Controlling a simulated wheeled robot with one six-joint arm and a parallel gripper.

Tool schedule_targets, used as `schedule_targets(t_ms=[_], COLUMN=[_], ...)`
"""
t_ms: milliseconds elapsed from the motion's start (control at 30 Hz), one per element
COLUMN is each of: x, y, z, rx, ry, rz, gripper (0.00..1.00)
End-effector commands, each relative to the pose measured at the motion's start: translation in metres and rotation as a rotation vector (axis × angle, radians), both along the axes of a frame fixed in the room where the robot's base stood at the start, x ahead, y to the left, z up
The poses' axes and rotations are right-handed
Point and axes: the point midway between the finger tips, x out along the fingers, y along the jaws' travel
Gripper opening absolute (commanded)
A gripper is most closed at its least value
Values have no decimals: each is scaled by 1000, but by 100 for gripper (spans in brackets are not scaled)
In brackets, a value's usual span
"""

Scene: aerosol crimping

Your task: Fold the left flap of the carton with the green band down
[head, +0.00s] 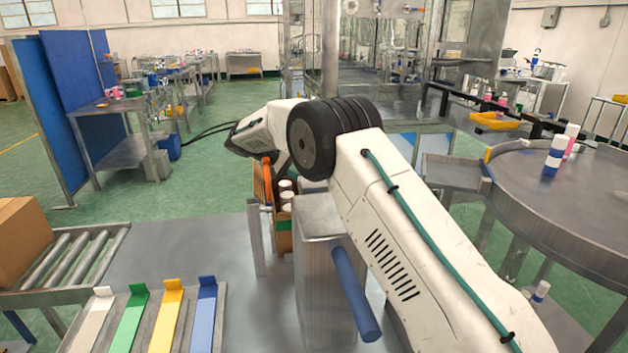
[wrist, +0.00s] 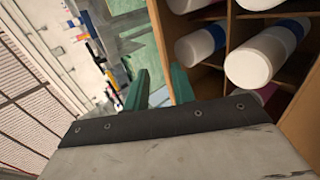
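The carton with the green band (head: 284,224) stands just left of a grey metal box in the head view, partly hidden by my arm. White-capped cans (head: 286,198) stand in it. A brown flap (head: 259,184) stands up at its left side. In the wrist view the carton's brown wall and dividers (wrist: 226,28) fill the right side, with white and blue cans (wrist: 250,62) in the cells. My gripper (wrist: 159,88) has its two green fingers apart beside the carton's edge. The right finger is close to the carton wall; I cannot tell whether it touches. The fingers are hidden in the head view.
A metal box (head: 322,250) with a blue bar stands under my arm. A roller conveyor (head: 70,258) with a brown box is at left. White, green, yellow and blue strips (head: 130,320) lie at front left. A round steel table (head: 575,200) is at right.

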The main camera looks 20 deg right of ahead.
Motion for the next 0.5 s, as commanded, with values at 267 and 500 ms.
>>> schedule_targets(t_ms=[267, 500], x=[2, 2], y=[21, 22], z=[15, 15], rx=[0, -1], ry=[-1, 0], rz=[1, 0], gripper=[25, 25])
